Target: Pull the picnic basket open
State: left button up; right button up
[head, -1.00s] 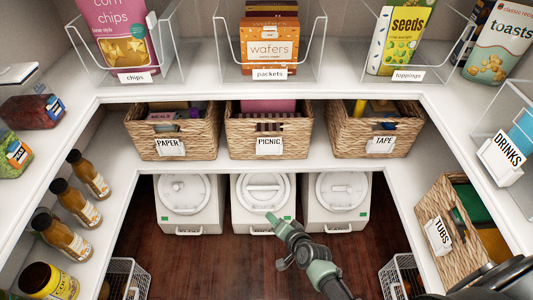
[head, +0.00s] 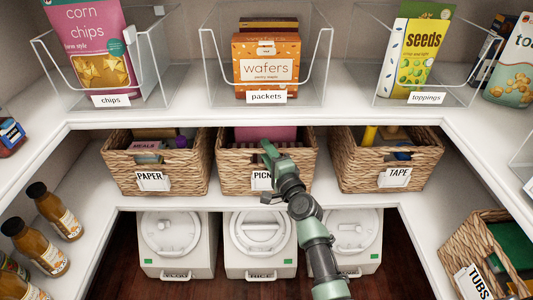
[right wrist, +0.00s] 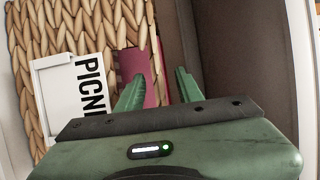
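The picnic basket (head: 230,158) is a woven wicker basket in the middle of the middle shelf, with a white PICNIC label partly hidden behind my right gripper. My right gripper (head: 268,152) is in front of the basket's upper front. In the right wrist view, the basket's weave and label (right wrist: 62,95) fill the upper left. The right gripper (right wrist: 158,90) shows its two green fingers spread apart there, close to the handle opening (right wrist: 130,62), with pink showing through it. I cannot tell whether a finger is inside the opening. My left gripper is not in view.
The paper basket (head: 121,170) and the tape basket (head: 428,170) stand on either side. Clear bins such as the packets bin (head: 215,85) sit on the shelf above. White lidded containers (head: 261,262) stand below.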

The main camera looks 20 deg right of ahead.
jog(key=shift+w, duration=0.25)
grip_shut()
dwell(1.4)
